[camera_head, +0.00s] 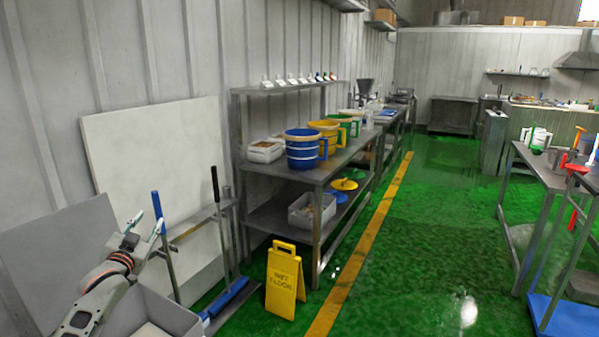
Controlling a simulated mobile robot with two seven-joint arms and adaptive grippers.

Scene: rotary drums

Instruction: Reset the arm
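My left arm comes in at the lower left, bent upward. Its gripper (147,224) points up and away, with two light teal-tipped fingers spread apart and nothing visible between them. It appears in front of the white board (150,150) and close to the blue-topped pole (165,245) in the picture; I cannot tell whether it touches the pole. My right arm and gripper are not in view.
A grey bin (180,318) sits just below my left gripper. A yellow wet-floor sign (284,280) and a blue broom (228,298) stand nearby. A metal shelf table (335,165) holds coloured buckets. Green floor (420,250) is open; another table (540,175) stands right.

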